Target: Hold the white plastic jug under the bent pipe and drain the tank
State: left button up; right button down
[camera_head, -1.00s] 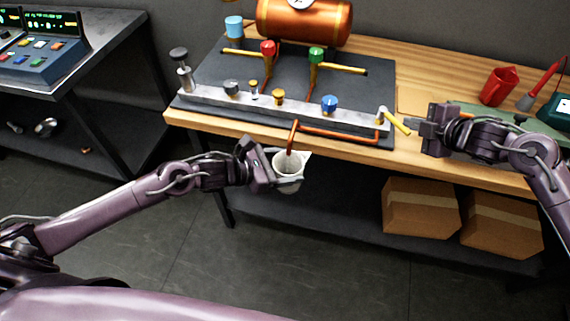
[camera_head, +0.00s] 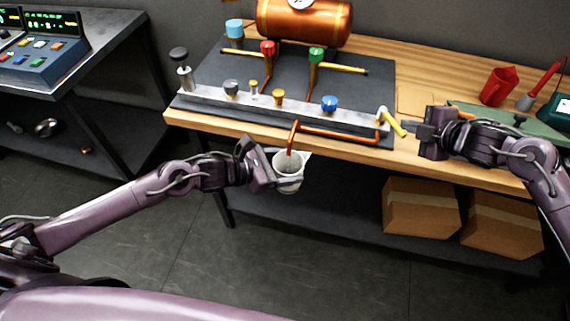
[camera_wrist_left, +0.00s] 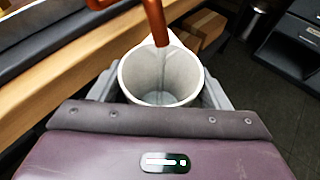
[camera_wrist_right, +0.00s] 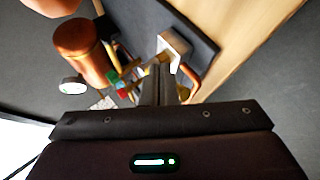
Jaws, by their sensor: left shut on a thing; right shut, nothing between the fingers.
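The white plastic jug (camera_head: 288,180) is upright below the bent copper pipe (camera_head: 293,138), in front of the bench edge. My left gripper (camera_head: 281,174) is shut on it, with a finger on either side. In the left wrist view, the pipe end (camera_wrist_left: 157,32) is over the jug's mouth (camera_wrist_left: 139,72), and a thin grey stream runs from it into the jug. The copper tank (camera_head: 310,24) stands at the back of the bench. My right gripper (camera_head: 412,125) is shut and empty, its tips by the yellow lever (camera_head: 394,123) at the manifold's right end; contact is unclear.
The metal manifold (camera_head: 205,103) carries several knobs along the bench front. A red jug (camera_head: 498,86) stands to the right, behind my right arm. Cardboard boxes (camera_head: 420,207) sit on the lower shelf. The floor in front is clear.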

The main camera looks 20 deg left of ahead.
jog(key=shift+w+d, duration=0.35)
jog(key=shift+w, duration=0.05)
jog(key=shift+r, duration=0.15)
notch_tip(320, 180, up, 7)
dwell(0.5)
dwell(2.1)
jog(key=s+a+n+g, duration=0.2)
jog(key=a+n+g, duration=0.1)
jog(key=a+n, duration=0.3)
jog(key=s+a+n+g, duration=0.3)
jog(key=a+n, duration=0.2)
jog(key=a, duration=0.3)
jog(key=w+d+r+n+h, duration=0.25)
jog(key=d+h, duration=0.35)
jog(key=d, duration=0.3)
jog(key=shift+s+a+f, duration=0.1)
jog(key=shift+f, duration=1.05)
jog(key=shift+s+f, duration=0.1)
jog(key=shift+f, duration=1.05)
